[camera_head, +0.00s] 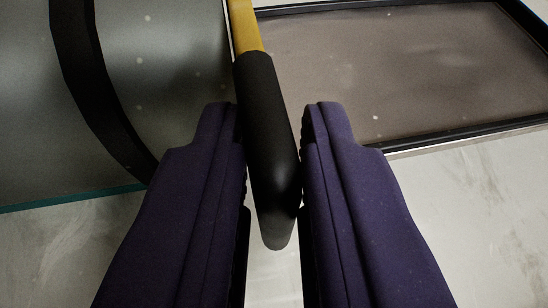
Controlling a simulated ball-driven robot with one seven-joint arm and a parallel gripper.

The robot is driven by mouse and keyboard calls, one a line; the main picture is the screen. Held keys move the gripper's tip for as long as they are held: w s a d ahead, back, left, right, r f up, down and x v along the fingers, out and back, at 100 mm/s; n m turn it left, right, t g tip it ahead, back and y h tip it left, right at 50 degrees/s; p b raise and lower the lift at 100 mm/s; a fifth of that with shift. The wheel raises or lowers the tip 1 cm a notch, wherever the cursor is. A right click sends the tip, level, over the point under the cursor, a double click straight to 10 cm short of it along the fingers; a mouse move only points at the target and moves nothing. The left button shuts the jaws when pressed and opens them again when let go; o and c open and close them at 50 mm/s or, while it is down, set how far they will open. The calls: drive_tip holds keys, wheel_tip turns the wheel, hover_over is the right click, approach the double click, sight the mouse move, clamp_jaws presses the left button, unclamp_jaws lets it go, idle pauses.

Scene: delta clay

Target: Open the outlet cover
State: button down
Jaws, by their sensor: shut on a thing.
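My gripper (271,125) has two purple fingers, one on each side of a black rounded handle (268,150). It is shut on this handle. The handle is the end of a yellow bar (245,28) that runs up out of the top of the picture. The handle's rounded grey tip shows between the fingers, below the fingertips. I cannot tell for certain which part is the outlet cover, or what the bar joins, as its far end is out of view.
At the left is a smooth grey curved surface (165,70) with a black band (90,80) and a teal lower edge (75,201). At the right is a brownish panel (400,75) in a black frame (455,131). A pale marbled surface (470,210) lies below.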

drive_tip(key=s+d+p, duration=0.1)
drive_tip(key=s, duration=0.7)
drive_tip(key=shift+d+p, duration=0.15)
drive_tip(key=shift+p, duration=0.2)
drive_tip(key=c, duration=1.2)
unclamp_jaws()
drive_tip(key=shift+o, duration=0.2)
drive_tip(key=shift+s, duration=0.1)
drive_tip(key=p+v, duration=0.2)
drive_tip(key=v, duration=0.5)
drive_tip(key=shift+s+p, duration=0.3)
